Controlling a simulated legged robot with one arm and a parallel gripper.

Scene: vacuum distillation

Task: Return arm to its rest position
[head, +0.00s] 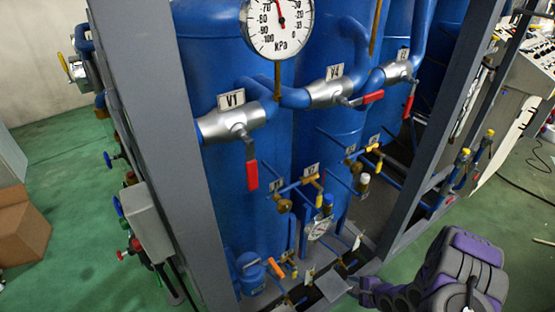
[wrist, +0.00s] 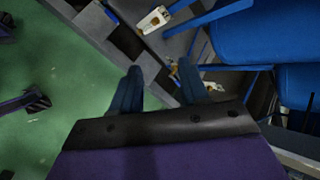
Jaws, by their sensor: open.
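My arm (head: 465,270), purple and black, shows at the lower right of the head view. It reaches left, and my gripper (head: 360,288) is low beside the base of the blue tank rig. In the wrist view, my gripper's two dark blue fingers (wrist: 159,68) stand apart with nothing between them. Beyond them are the grey frame edge, the green floor and small valve parts. The gripper looks apart from the valves, but the exact gap to the frame cannot be told.
Blue tanks (head: 235,60) stand inside a grey frame (head: 155,120). A pressure gauge (head: 278,25) and red-handled valves V1 (head: 252,175) and V4 (head: 372,97) face me. A cardboard box (head: 20,228) lies at left. Open green floor (head: 520,215) is at right.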

